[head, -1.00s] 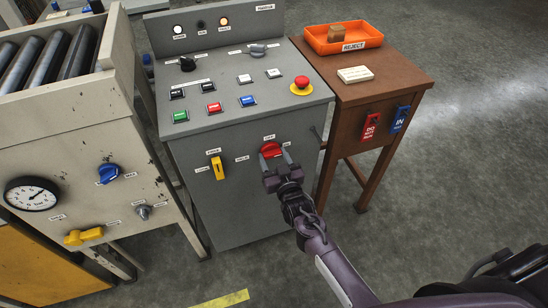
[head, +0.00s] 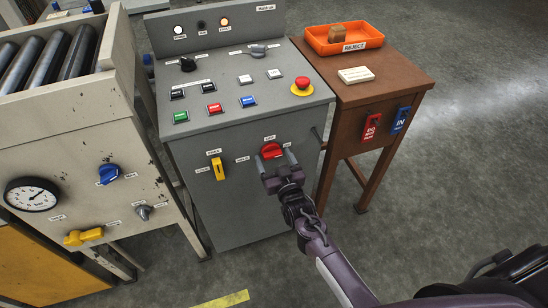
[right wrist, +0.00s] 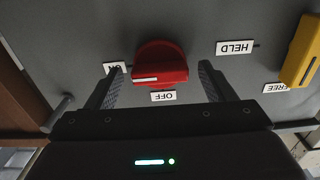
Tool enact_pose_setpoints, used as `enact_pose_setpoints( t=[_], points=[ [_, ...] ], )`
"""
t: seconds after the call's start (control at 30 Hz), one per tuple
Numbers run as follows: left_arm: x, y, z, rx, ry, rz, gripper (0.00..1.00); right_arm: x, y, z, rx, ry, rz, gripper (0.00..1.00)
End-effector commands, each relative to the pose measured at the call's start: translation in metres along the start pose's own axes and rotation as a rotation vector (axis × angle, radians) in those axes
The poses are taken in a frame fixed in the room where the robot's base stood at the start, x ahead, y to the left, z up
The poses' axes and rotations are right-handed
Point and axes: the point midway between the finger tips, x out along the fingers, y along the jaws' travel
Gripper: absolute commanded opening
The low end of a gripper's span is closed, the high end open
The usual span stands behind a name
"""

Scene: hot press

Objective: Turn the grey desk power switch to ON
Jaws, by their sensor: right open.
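The power switch is a red rotary knob (head: 271,151) on the front of the grey desk (head: 235,205). It also shows in the right wrist view (right wrist: 160,62), which is upside down. There its white mark lies on the left half of the bar, pointing toward the ON label (right wrist: 115,67), which a finger partly covers. My left gripper is out of view.
A yellow lever (head: 217,168) with HELD and FREE labels sits left of the knob. Buttons and a red emergency stop (head: 302,85) are on the desk top. A brown table (head: 385,95) with an orange REJECT tray (head: 318,42) stands close on the right.

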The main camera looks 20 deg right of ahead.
Motion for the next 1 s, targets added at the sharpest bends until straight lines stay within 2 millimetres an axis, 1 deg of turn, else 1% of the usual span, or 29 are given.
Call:
enact_pose_setpoints(
  t=[0.3, 0.43, 0.6, 1.0],
  points=[
    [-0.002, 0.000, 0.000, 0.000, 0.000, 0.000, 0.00, -0.052, 0.000, 0.001, 0.000, -0.002, 0.000, 0.76],
    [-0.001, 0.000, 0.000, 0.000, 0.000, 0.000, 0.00, -0.067, 0.000, 0.000, 0.001, 0.001, 0.000, 0.76],
    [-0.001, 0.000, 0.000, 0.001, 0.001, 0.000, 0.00, -0.073, 0.000, -0.001, 0.001, 0.002, 0.000, 0.76],
    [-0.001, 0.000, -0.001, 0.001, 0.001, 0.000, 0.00, -0.073, 0.000, -0.001, 0.000, 0.001, 0.000, 0.76]
  ],
)
